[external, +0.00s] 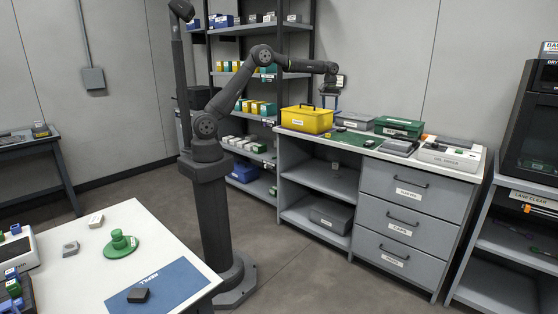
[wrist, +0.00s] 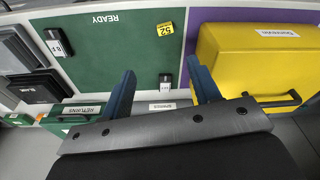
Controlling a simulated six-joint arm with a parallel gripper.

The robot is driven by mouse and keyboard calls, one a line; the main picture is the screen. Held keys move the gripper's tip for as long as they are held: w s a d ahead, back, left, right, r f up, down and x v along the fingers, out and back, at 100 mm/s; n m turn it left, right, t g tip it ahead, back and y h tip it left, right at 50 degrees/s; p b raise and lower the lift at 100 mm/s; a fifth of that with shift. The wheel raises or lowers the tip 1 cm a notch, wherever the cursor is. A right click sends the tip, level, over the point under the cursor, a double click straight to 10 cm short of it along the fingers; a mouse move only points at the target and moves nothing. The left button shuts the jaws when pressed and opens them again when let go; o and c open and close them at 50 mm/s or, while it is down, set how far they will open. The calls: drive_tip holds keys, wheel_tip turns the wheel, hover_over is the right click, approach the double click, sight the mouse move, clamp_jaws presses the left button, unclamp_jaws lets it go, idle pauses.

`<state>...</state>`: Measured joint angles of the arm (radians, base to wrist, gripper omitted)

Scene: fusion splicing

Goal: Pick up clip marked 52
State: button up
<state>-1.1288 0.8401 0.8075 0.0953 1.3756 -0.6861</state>
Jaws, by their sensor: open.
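A small yellow piece marked 52 (wrist: 165,30) lies near the edge of the green mat (wrist: 110,55) labelled READY, whose text appears upside down in the wrist view. The mat also shows on the counter in the external view (external: 350,136). My gripper (wrist: 162,85) has its two blue fingers wide apart with nothing between them. It hangs above the counter near the yellow case in the external view (external: 331,103). A small dark piece with a white label (wrist: 165,72) lies on the mat between the fingers in the picture.
A yellow case (wrist: 240,60) with a dark handle stands right of the mat in the wrist view. Another dark labelled piece (wrist: 57,43) lies at the mat's left. A green RETURNS box (wrist: 75,115) and grey boxes (wrist: 40,85) stand nearby. The mat's middle is clear.

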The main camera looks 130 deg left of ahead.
hover_over(328, 135)
drive_tip(key=f, duration=1.1)
drive_tip(key=shift+w+d+f, duration=0.15)
drive_tip(key=shift+d+f, duration=0.05)
drive_tip(key=shift+f, duration=0.2)
drive_tip(key=shift+s+a+f, duration=0.15)
drive_tip(key=shift+f, duration=0.75)
drive_tip(key=shift+s+a+f, duration=0.1)
drive_tip(key=shift+a+f, duration=0.1)
drive_tip(key=shift+f, duration=0.65)
drive_tip(key=shift+s+a+f, duration=0.15)
drive_tip(key=shift+f, duration=0.75)
drive_tip(key=c, duration=1)
